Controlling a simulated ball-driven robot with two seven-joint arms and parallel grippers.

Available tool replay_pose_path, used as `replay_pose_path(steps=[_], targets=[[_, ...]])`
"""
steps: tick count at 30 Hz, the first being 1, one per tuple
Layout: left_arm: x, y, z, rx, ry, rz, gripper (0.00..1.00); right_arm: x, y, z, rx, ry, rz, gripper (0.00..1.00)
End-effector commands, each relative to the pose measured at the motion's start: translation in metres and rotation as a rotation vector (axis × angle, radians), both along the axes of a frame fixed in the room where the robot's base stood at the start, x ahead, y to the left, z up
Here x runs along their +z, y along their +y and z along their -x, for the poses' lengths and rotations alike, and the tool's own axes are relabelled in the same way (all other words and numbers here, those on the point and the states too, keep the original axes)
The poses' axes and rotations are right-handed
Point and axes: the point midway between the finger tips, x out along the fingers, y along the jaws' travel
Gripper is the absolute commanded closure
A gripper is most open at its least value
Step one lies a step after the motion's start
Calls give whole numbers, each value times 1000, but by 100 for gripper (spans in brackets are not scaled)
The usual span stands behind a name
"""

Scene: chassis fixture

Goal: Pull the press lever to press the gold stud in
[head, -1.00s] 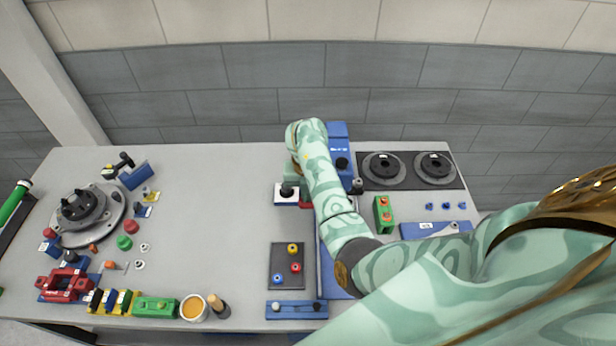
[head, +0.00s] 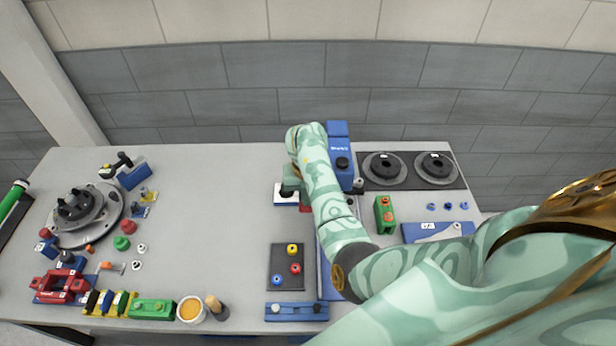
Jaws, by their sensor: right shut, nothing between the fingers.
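The blue press (head: 338,140) stands at the back middle of the table, partly hidden behind my right forearm. A black round part (head: 342,163) shows on its front. I cannot make out the lever clearly. My right gripper (head: 289,190) points down just left of the press, over a small white and blue block (head: 286,206) with red beside it. Its fingers are small and mostly hidden by my wrist; it looks shut and empty. I cannot tell whether it touches the block. The gold stud cannot be made out. My left gripper is out of view.
A dark tray (head: 287,283) with yellow, red and blue knobs lies in front. Right of the press are a green block (head: 384,214) and a dark plate with two round discs (head: 383,169). Many fixtures crowd the table's left. The table between is clear.

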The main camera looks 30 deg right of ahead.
Motion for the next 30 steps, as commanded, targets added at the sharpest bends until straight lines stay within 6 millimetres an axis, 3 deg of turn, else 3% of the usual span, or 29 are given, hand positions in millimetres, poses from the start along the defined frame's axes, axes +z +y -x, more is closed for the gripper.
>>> replay_pose_path(steps=[30], targets=[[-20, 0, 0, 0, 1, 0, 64, -22, -1, 0, 0, 1, 2, 100]])
